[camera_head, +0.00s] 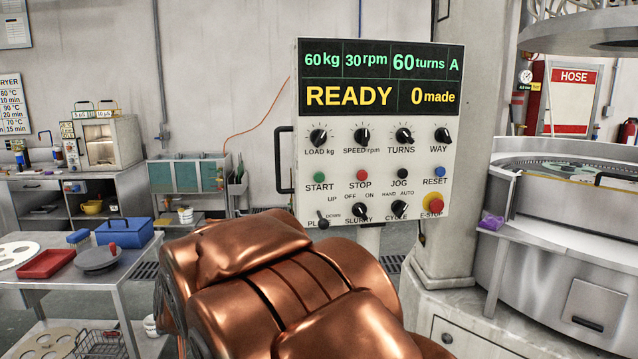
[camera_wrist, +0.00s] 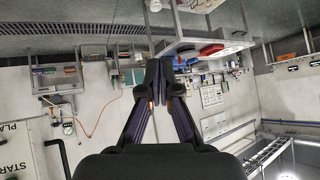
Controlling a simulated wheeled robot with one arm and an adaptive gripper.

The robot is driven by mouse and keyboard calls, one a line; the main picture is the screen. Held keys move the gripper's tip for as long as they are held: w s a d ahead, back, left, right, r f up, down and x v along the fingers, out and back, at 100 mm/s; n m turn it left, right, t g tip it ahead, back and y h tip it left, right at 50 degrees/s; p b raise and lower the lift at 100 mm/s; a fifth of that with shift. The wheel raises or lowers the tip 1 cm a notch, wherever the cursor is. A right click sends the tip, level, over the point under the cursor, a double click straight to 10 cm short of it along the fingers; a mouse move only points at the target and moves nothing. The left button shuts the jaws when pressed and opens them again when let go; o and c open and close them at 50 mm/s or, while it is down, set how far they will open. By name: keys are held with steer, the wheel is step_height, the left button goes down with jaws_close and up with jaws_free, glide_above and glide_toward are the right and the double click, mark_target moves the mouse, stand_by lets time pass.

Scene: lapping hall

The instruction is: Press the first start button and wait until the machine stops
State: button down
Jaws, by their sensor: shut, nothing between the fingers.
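The control panel (camera_head: 290,120) stands in the centre of the head view, its display (camera_head: 381,78) reading 60 kg, 30 rpm, 60 turns A, READY and 0 made. The green START button (camera_head: 319,174) is at the left of its button row, beside red STOP (camera_head: 362,175), black JOG (camera_head: 402,173) and blue RESET (camera_head: 440,172). My gripper (camera_wrist: 158,76) shows in the wrist view, shut and empty, apart from the panel. A part of the panel (camera_wrist: 22,150) with START lettering shows at that view's left edge. The button itself is not visible there.
The lapping machine (camera_head: 545,240) stands at the right. A table (camera_head: 105,285) with a blue toolbox (camera_head: 125,233) and a red tray (camera_head: 46,263) stands at the left. A black handle (camera_head: 284,160) juts from the panel's left side. A red E-STOP (camera_head: 436,204) is at its lower right.

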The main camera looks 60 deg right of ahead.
steer(key=w+d+r+m+t+h, duration=0.2)
steer(key=w+d+r+h, duration=0.15)
steer(key=d, duration=0.55)
steer(key=m+g+h+b, duration=0.25)
steer(key=m+h, duration=0.45)
steer(key=h, duration=0.5)
glide_toward(319, 182)
steer(key=w+a+f, duration=0.2)
steer(key=w+a, duration=0.3)
steer(key=a, duration=0.2)
steer(key=s+d+r+m+g+h, duration=0.4)
steer(key=s+d+m+g+h, duration=0.1)
steer(key=s, duration=0.4)
steer(key=shift+s+d+r+g+b, duration=0.25)
steer(key=shift+d+r+g+b, duration=0.1)
steer(key=shift+d+g, duration=0.3)
steer(key=shift+w+d, duration=0.15)
steer(key=shift+d, duration=0.05)
steer(key=shift+t, duration=0.3)
steer(key=shift+w+d+p, duration=1.8)
steer(key=shift+w+d, duration=1.2)
steer(key=shift+d, duration=0.05)
steer(key=shift+w+d, duration=0.25)
